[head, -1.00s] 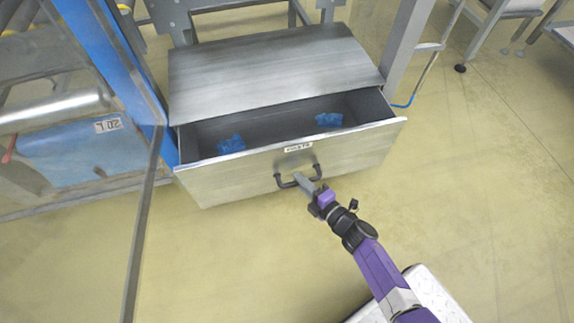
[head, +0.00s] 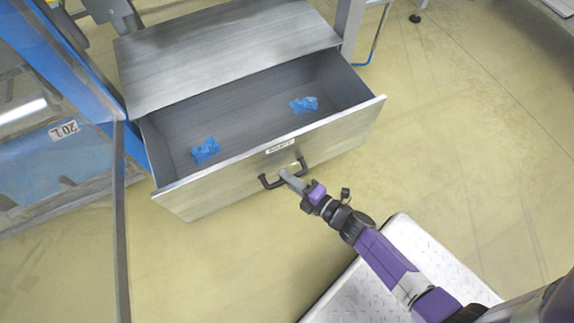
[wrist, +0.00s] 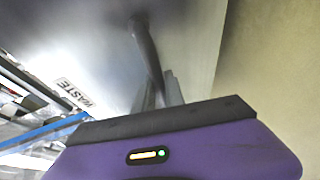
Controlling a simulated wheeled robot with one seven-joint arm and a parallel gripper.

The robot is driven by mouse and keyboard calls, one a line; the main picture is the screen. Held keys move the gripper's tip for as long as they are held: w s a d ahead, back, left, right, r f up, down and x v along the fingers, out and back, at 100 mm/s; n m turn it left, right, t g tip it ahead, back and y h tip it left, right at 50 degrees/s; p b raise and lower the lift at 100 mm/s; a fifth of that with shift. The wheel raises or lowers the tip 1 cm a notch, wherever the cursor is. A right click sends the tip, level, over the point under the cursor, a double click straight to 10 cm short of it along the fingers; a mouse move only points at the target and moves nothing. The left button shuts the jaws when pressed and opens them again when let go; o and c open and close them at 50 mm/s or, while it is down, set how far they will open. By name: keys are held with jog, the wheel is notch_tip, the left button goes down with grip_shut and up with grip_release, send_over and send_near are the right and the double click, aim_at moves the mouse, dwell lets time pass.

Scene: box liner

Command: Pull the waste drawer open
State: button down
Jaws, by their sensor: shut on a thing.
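The waste drawer (head: 225,181) is a grey metal drawer, open, with its inside showing under a metal top. It holds two crumpled blue pieces, one at the left (head: 205,151) and one at the right (head: 304,104). A dark bar handle (head: 268,183) is on the drawer front below a small label. My gripper (head: 292,181) is shut on the handle. In the wrist view the handle (wrist: 148,50) runs down between the fingers, and a WASTE label (wrist: 73,93) shows at the left. The fingertips are partly hidden by the purple gripper body.
A blue frame (head: 70,75) with a panel marked 20 L stands left of the drawer. A thin dark post (head: 120,220) rises at the left front.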

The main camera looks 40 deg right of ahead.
jog(key=c, duration=1.4)
grip_release()
jog(key=s+r+p, duration=0.1)
jog(key=s+p, duration=0.1)
jog(key=s, duration=0.5)
jog(key=shift+s+d+r, duration=0.15)
jog(key=shift+s+d, duration=0.2)
jog(key=shift+d, duration=0.05)
